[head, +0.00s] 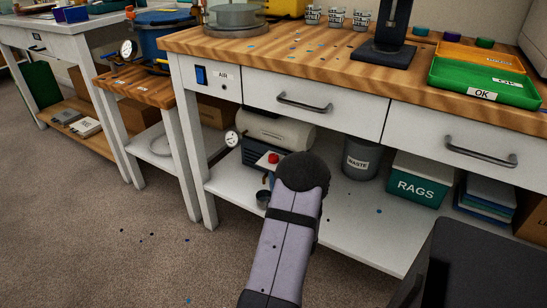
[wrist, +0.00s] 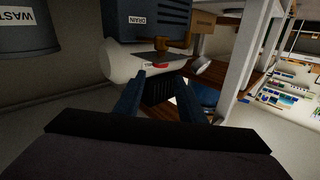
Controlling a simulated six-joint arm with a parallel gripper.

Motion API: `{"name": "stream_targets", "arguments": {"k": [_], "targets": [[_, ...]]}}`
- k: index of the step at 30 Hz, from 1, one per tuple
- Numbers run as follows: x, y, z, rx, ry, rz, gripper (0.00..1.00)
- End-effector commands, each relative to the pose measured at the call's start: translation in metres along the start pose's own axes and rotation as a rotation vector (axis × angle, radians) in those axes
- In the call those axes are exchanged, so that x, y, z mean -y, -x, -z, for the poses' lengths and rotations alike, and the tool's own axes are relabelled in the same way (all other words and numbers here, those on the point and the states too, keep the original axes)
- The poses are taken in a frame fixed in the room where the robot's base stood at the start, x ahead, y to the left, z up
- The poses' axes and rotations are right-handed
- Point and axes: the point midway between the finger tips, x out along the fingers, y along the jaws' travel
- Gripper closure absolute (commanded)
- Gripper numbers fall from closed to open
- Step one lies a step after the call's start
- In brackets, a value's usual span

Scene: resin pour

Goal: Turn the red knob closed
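The red knob (head: 273,157) sits on top of a small light fitting at the front of the compressor under the bench. It also shows in the wrist view (wrist: 157,65) as a flat red patch between and just beyond my fingertips. The compressor's pale tank (head: 275,131) lies behind it. My gripper (wrist: 160,79) is open, its two blue fingers apart with nothing between them. The fingers point toward the knob and appear short of it; the exact gap cannot be told. In the head view my arm hides most of the gripper.
A pressure gauge (head: 231,138) stands left of the tank. A grey waste bin (head: 361,160) and a green rags box (head: 416,181) stand to the right on the lower shelf (head: 365,236). The wooden bench top (head: 310,60) and drawers overhang the compressor. A white bench leg (head: 194,150) stands at left.

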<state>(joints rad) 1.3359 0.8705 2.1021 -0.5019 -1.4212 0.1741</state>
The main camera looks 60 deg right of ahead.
Motion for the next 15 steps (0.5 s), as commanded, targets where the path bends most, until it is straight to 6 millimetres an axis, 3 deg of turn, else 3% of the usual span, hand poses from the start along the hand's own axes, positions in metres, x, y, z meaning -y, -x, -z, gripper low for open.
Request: {"name": "stream_targets", "arguments": {"k": [8, 15], "targets": [[0.000, -0.003, 0.000, -0.001, 0.030, 0.002, 0.64], [0.001, -0.025, -0.001, -0.003, 0.030, 0.004, 0.64]]}}
